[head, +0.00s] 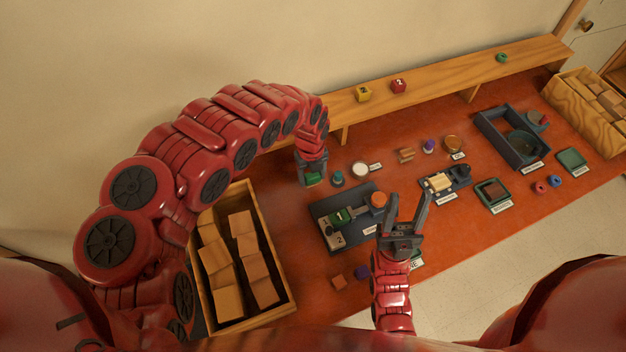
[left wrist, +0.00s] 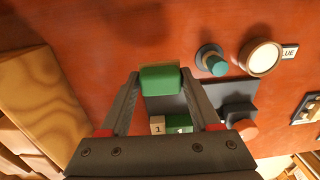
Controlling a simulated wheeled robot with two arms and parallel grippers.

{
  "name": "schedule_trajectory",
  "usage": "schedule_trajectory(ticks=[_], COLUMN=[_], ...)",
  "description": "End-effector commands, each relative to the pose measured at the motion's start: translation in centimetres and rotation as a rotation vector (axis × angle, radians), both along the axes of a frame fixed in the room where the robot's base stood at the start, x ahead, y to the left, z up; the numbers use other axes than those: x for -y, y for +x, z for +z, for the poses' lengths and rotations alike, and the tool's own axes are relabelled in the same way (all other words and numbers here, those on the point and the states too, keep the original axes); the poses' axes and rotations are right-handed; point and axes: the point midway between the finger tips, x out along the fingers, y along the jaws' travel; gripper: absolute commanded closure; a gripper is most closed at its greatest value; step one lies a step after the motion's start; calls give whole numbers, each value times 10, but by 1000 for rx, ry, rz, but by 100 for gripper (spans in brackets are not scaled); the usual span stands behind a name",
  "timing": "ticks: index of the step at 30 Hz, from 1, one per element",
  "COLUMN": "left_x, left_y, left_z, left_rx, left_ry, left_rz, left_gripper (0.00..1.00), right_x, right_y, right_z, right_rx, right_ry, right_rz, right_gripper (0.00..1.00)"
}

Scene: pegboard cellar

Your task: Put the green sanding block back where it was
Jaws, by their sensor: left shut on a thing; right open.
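The green sanding block (left wrist: 160,79), with a tan layer along its far edge, is between the two fingers of my left gripper (left wrist: 160,85) in the left wrist view. In the head view my left gripper (head: 313,180) is shut on the block, and only a bit of green shows. It hangs behind and left of a dark tray (head: 325,208); whether the block touches the table is hard to tell. My right gripper (head: 408,205) is open and empty, over the table just right of this tray.
The dark tray holds another green piece (head: 341,216), numbered pale blocks (head: 337,240) and an orange round piece (head: 378,199). A teal peg (head: 337,178) and white round jar (head: 360,169) stand nearby. A wooden crate of blocks (head: 285,273) is left; a raised shelf (head: 440,78) runs behind.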

Motion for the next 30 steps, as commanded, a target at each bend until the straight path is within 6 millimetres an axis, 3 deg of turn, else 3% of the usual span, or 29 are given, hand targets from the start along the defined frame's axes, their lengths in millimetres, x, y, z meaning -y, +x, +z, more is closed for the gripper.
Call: schedule_trajectory(ticks=[12,26,27,30], left_x=[1,-1,-1,-1], left_y=[0,1,1,1], left_z=[-38,-48,-47,-47], left_rx=[1,3,2,3], left_ry=[-3,1,1,1], left_rz=[1,2,2,2], left_gripper=[100,100,31,13], right_x=[0,0,0,0], right_y=[0,0,0,0], right_z=[9,5,6,6], right_rx=[0,0,1,0], right_ry=[0,0,0,0], right_rz=[0,0,0,0], right_gripper=[50,50,50,50])
